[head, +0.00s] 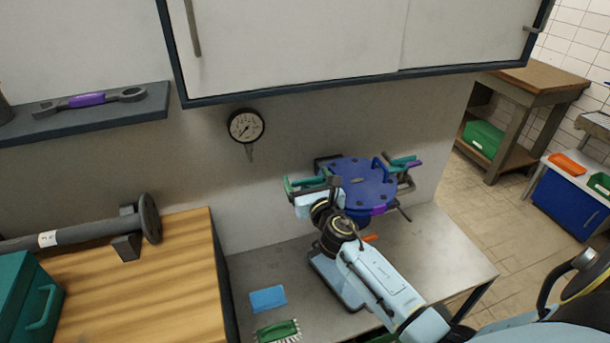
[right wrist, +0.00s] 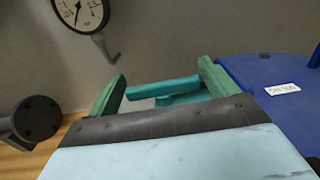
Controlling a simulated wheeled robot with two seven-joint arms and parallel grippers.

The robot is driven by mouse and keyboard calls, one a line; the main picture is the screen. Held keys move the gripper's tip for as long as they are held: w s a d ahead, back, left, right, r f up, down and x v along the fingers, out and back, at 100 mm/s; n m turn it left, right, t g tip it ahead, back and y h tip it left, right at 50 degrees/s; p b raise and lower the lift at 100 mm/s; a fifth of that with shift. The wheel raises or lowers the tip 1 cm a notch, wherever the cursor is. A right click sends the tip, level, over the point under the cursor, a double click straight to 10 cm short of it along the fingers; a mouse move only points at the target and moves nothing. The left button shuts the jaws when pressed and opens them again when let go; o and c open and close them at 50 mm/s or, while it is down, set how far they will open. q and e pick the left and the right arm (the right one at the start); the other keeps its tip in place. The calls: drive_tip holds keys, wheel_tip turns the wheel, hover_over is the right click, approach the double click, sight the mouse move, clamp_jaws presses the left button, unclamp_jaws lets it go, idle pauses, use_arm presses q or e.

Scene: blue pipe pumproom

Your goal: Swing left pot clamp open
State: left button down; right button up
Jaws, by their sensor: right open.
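The blue round pot lid (head: 368,182) sits on the pot on the metal bench; its edge fills the right side of the right wrist view (right wrist: 275,85). The left pot clamp's teal handle (right wrist: 165,88) lies between the two green fingers of my right gripper (right wrist: 163,75). The fingers are apart, one on each side of the handle; contact cannot be made out. In the head view my right gripper (head: 308,184) is at the pot's left side and largely covers that clamp. The right clamp, with a teal handle (head: 404,162), is on the far right. My left gripper is out of view.
A pressure gauge (head: 246,126) hangs on the wall behind. A cabinet (head: 300,45) overhangs the bench. A blue sponge (head: 267,299) and a green brush (head: 278,331) lie at the front left. A wooden worktop (head: 150,280) with a flanged pipe is left. The bench's right part (head: 440,240) is clear.

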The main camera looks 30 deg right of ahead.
drive_tip(key=shift+x, duration=1)
drive_tip(key=c, duration=0.7)
